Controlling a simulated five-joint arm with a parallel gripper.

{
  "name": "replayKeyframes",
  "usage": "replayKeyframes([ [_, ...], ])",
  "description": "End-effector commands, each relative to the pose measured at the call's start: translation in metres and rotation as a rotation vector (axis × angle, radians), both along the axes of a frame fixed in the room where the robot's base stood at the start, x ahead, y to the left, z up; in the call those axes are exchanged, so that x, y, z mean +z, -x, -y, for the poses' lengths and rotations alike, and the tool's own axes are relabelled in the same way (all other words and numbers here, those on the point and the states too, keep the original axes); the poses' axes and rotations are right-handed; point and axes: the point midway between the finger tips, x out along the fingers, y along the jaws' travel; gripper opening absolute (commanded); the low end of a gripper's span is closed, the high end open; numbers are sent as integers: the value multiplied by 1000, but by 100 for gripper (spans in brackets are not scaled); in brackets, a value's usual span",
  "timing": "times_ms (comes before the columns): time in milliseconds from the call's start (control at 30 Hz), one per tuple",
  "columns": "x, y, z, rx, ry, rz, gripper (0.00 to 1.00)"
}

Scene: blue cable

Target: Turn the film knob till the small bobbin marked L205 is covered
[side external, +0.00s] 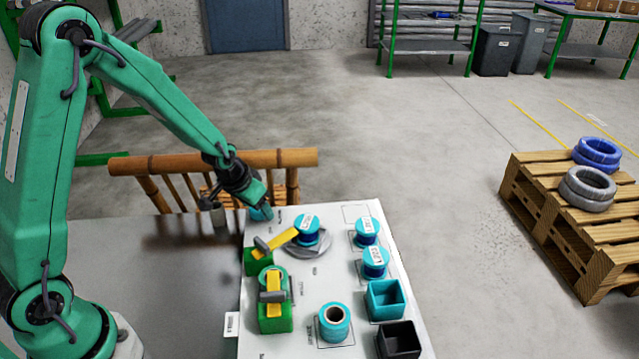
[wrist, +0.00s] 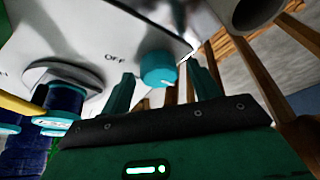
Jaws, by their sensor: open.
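The teal film knob (wrist: 158,68) is on the white panel, close to a printed "OFF" in the wrist view. In the side view, the knob (side external: 259,214) is partly hidden by my gripper (side external: 265,208). In the wrist view, my gripper (wrist: 161,80) is open, with one finger on each side of the knob and a visible gap to each. Small labelled bobbins with blue windings stand on the panel: one on a grey round plate (side external: 306,230), two at the right (side external: 367,232) (side external: 375,263). Their labels are too small to read surely, so I cannot tell which is L205.
Two green blocks with yellow-and-grey levers (side external: 275,318) (side external: 258,264) stand at the panel's left. A teal spool (side external: 334,323), a teal bin (side external: 386,300) and a black bin (side external: 399,342) are at the front. A bamboo rail (side external: 215,160) runs close behind my gripper.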

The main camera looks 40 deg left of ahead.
Motion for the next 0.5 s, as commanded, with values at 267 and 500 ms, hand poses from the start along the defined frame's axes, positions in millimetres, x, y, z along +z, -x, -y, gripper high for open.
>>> replayKeyframes([
  [267, 0, 0, 0, 0, 0, 0, 58],
  [500, 0, 0, 0, 0, 0, 0, 18],
])
